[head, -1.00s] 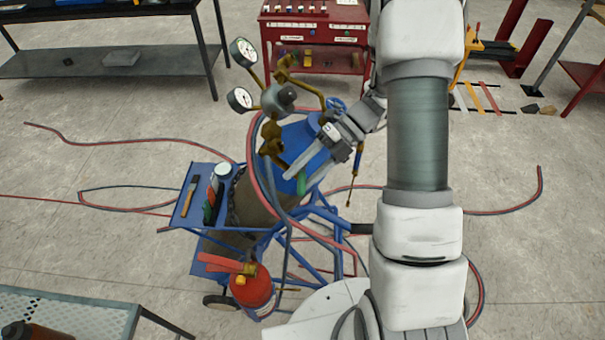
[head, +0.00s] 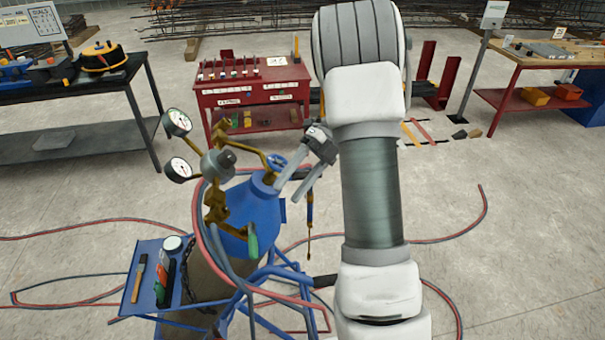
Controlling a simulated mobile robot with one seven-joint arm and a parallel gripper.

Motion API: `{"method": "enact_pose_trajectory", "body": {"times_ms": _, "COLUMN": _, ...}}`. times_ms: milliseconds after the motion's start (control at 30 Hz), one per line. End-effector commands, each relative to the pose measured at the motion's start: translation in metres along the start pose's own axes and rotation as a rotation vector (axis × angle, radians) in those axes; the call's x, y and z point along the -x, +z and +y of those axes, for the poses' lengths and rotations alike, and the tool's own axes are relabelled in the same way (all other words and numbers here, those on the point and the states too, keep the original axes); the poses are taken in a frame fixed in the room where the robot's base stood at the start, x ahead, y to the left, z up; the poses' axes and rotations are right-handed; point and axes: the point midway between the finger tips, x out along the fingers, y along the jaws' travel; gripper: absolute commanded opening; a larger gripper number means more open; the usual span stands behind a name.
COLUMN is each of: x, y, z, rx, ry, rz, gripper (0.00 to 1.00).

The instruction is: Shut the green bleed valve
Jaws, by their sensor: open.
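The green bleed valve lever (head: 253,241) hangs downward below the brass regulator fittings (head: 216,200), in front of the blue shoulder of the gas cylinder (head: 258,207). Whether the valve is open or shut I cannot tell. My gripper (head: 286,196) is open and empty. Its two long grey fingers point down and left, up and right of the green lever and apart from it in the picture. They are close by the blue handwheel (head: 276,161) on the cylinder top. Whether they touch the cylinder top is unclear.
Two gauges (head: 177,146) stick out left of the regulator. Red and grey hoses (head: 203,230) loop around the cylinder and over the floor. A blue cart (head: 150,285) with a tool tray carries the cylinder. A red tool bench (head: 255,92) stands behind.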

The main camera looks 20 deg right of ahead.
Motion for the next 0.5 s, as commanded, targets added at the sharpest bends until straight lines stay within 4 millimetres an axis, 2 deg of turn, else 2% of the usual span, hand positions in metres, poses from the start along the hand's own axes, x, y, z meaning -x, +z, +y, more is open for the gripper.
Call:
{"method": "enact_pose_trajectory", "body": {"times_ms": 33, "x": 0.010, "y": 0.000, "z": -0.002, "rx": 0.000, "ry": -0.002, "rz": -0.003, "gripper": 0.53}}
{"method": "enact_pose_trajectory", "body": {"times_ms": 200, "x": 0.029, "y": 0.000, "z": -0.001, "rx": -0.001, "ry": -0.001, "rz": 0.000, "gripper": 0.53}}
{"method": "enact_pose_trajectory", "body": {"times_ms": 500, "x": 0.036, "y": 0.000, "z": 0.000, "rx": -0.001, "ry": 0.000, "rz": 0.001, "gripper": 0.53}}
